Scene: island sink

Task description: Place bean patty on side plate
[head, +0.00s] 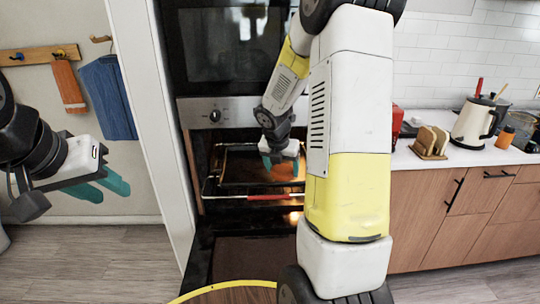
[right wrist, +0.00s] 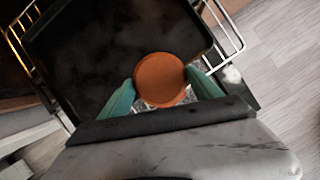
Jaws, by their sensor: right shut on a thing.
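The bean patty (right wrist: 160,79) is a round, orange-brown disc in the right wrist view. My right gripper (right wrist: 161,88) is shut on it, with one teal finger at each side. My left gripper (head: 103,187) is open and empty at the far left. No side plate shows.
The oven door (head: 240,262) is folded down, and a wire rack (head: 262,197) holds the tray. My right arm covers part of the counter. The counter (head: 460,152) at right carries a kettle (head: 474,122) and a toast rack (head: 430,143). Floor is clear at left.

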